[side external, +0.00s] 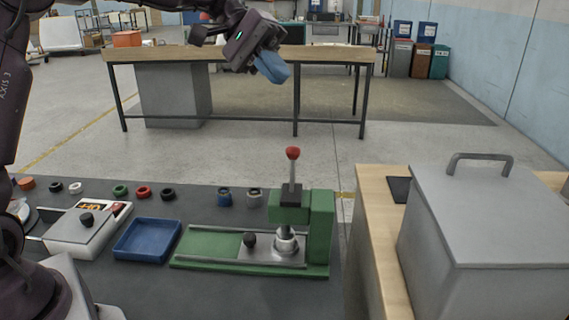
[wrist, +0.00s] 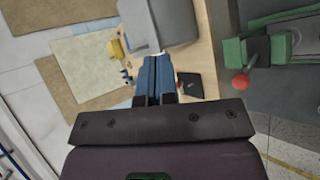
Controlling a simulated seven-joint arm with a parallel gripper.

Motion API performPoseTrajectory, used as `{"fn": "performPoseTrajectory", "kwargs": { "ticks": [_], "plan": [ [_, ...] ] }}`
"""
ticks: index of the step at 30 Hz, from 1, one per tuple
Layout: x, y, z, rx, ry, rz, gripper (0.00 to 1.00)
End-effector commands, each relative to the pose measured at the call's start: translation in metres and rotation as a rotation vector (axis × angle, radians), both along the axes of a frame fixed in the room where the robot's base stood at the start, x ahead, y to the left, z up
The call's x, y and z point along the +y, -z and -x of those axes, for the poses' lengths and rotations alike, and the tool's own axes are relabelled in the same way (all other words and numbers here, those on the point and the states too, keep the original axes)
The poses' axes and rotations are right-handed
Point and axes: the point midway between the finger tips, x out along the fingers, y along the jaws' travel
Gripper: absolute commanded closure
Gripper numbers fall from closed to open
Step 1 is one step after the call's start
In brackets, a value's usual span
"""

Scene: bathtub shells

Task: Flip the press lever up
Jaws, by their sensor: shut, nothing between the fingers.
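The press (side external: 320,225) is a green frame on a green base on the dark table. Its lever (side external: 292,168) is a thin metal rod with a red ball knob (side external: 292,153), standing upright above a black pivot block. My gripper (side external: 271,67) has blue fingers, shut and empty, high above the press and apart from the lever. In the wrist view, the shut fingers (wrist: 154,75) point left of the red knob (wrist: 240,82) and the green press (wrist: 232,50).
On the dark table are a blue tray (side external: 147,240), a switch box (side external: 75,232) and several coloured rings (side external: 143,192). A grey lidded bin (side external: 470,215) stands on the wooden bench at right. The air around the lever is clear.

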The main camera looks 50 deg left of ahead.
Motion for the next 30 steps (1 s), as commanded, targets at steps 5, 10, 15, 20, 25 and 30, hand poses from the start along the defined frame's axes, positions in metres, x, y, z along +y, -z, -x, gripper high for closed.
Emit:
{"fn": "performPoseTrajectory", "kwargs": {
  "ticks": [5,10,15,20,25,30],
  "plan": [
    [0.049,0.002,-0.038,0.019,-0.059,0.305,1.00],
    [0.101,0.003,-0.057,-0.006,-0.114,0.550,1.00],
    [0.152,0.007,-0.063,-0.051,-0.162,0.742,1.00],
    [0.183,0.044,-0.062,-0.075,-0.192,0.855,1.00],
    [0.181,0.135,-0.062,-0.077,-0.191,0.848,1.00],
    [0.180,0.207,-0.063,-0.082,-0.189,0.844,1.00]
  ]
}}
